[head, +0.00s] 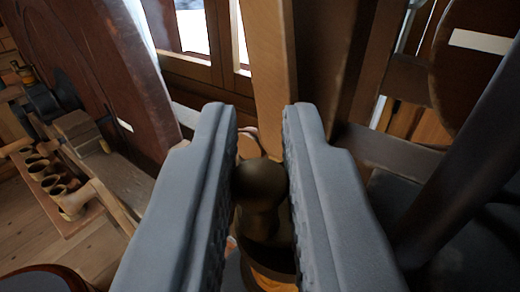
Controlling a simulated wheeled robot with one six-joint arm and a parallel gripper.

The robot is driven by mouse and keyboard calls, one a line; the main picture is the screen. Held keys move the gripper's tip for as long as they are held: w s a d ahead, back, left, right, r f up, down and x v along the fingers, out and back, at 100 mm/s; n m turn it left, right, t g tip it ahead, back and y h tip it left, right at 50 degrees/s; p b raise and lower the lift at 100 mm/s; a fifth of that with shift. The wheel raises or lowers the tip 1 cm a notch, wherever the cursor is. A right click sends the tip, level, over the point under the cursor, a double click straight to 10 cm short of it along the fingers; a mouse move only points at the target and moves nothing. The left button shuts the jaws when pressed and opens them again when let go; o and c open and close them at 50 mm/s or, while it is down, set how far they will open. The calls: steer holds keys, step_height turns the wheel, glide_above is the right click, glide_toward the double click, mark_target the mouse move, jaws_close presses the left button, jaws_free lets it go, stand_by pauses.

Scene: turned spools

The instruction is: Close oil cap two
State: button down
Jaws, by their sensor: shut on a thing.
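My gripper (261,150) reaches forward from the bottom of the head view, its two grey fingers on either side of a dark, rounded brass-coloured knob (261,182). The fingers are shut on this knob, which looks like an oil cap; no number shows on it. Below the knob is a dark cup-like body (268,262) with an orange-brown band, partly hidden by the fingers. I cannot tell whether the knob is seated on that body.
A wooden post (269,75) rises just behind the knob. A large brown wheel (95,75) stands at left, another disc (475,65) at right. A dark slanted bar (465,160) is close on the right. A wooden rack (50,185) with several small cups sits at lower left.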

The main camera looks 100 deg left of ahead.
steer(key=shift+w+n+g, duration=0.15)
steer(key=shift+n+g, duration=0.15)
steer(key=shift+g, duration=0.2)
steer(key=c, duration=1.5)
jaws_free()
steer(key=shift+o, duration=0.2)
